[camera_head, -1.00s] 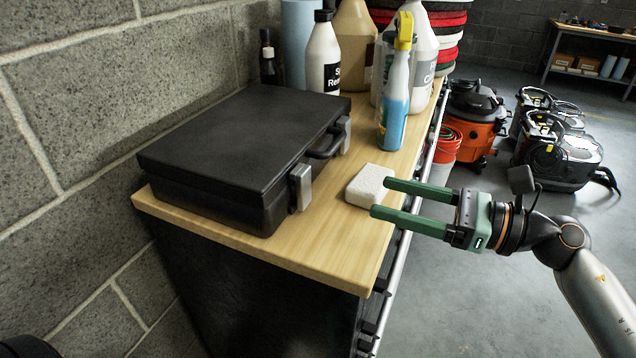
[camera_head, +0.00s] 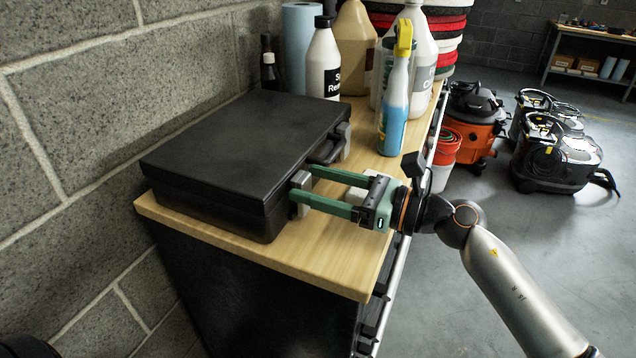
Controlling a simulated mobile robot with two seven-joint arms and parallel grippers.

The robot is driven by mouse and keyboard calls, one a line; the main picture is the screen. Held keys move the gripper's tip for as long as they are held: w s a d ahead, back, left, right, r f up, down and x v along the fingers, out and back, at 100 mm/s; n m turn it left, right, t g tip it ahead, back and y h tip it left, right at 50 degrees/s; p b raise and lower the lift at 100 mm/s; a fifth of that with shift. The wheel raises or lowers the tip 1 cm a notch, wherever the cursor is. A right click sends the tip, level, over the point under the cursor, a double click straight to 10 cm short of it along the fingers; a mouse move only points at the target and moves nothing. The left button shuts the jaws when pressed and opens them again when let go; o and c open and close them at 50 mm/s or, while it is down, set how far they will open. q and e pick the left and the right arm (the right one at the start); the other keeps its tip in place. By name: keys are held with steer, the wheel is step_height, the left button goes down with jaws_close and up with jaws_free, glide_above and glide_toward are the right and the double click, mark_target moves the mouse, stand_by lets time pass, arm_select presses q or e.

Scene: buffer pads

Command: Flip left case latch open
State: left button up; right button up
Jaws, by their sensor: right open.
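A closed black case (camera_head: 235,150) lies on the wooden bench top against the block wall. Its left latch (camera_head: 300,187), a grey metal clasp, is on the front face near the left end. The right latch (camera_head: 343,138) is at the far end, with the black handle (camera_head: 326,152) between them. My right gripper (camera_head: 301,185) is open, its green fingers pointing left, with the tips at the left latch, one toward its upper part and one toward its lower part. Whether they touch it I cannot tell. My left gripper is not in view.
A white block (camera_head: 349,178) lies on the bench top (camera_head: 310,262) behind my right gripper, partly hidden. A blue spray bottle (camera_head: 394,105) and several jugs stand at the back. The bench's front left corner is clear.

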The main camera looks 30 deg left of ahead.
jaws_close()
steer(key=b, duration=0.1)
steer(key=f+b, duration=0.1)
steer(key=b, duration=0.1)
steer(key=shift+d+y, duration=0.2)
steer(key=shift+y, duration=0.2)
steer(key=shift+b, duration=0.7)
steer(key=shift+d+r+y+b, duration=0.2)
steer(key=shift+y+b, duration=0.1)
steer(key=shift+b, duration=0.15)
steer(key=shift+r, duration=0.1)
jaws_free()
